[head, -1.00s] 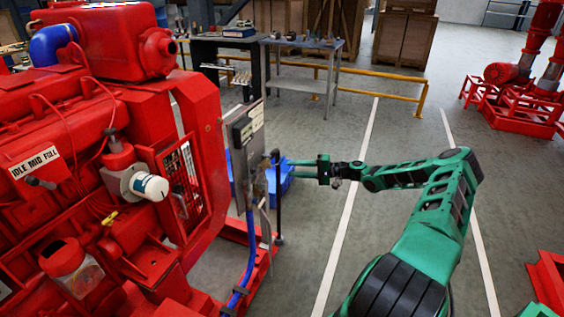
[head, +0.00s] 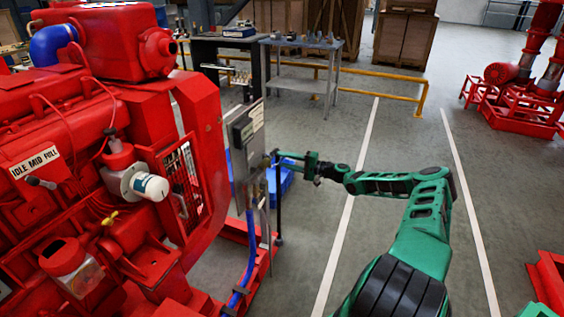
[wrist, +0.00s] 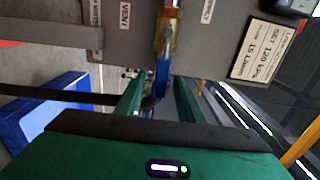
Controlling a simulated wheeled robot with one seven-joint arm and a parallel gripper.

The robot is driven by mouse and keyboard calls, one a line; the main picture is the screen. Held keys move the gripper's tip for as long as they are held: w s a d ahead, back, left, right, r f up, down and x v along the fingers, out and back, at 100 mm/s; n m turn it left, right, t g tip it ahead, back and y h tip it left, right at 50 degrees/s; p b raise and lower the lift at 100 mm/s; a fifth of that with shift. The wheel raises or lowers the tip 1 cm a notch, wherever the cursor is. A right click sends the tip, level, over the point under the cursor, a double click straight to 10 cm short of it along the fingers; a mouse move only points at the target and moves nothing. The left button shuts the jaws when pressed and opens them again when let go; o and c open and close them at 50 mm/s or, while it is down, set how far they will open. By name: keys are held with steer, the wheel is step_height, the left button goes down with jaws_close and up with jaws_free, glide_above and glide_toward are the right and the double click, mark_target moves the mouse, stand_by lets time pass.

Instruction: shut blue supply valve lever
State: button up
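The blue lever (wrist: 162,78) hangs down from a brass valve body (wrist: 165,35) on a grey panel in the wrist view. My gripper (wrist: 159,108) has its two green fingers apart, one on each side of the lever's lower end as seen here. I cannot tell how deep the lever sits between them; no finger clearly touches it. In the head view my gripper (head: 278,160) is close to the right face of the panel (head: 243,145). The lever is too small to make out there.
A label plate (wrist: 262,50) is on the panel's right. The red engine (head: 100,130) stands left of the panel.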

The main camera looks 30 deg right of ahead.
steer(key=shift+w+a, duration=0.4)
steer(key=shift+w, duration=0.1)
jaws_close()
steer(key=shift+d, duration=0.15)
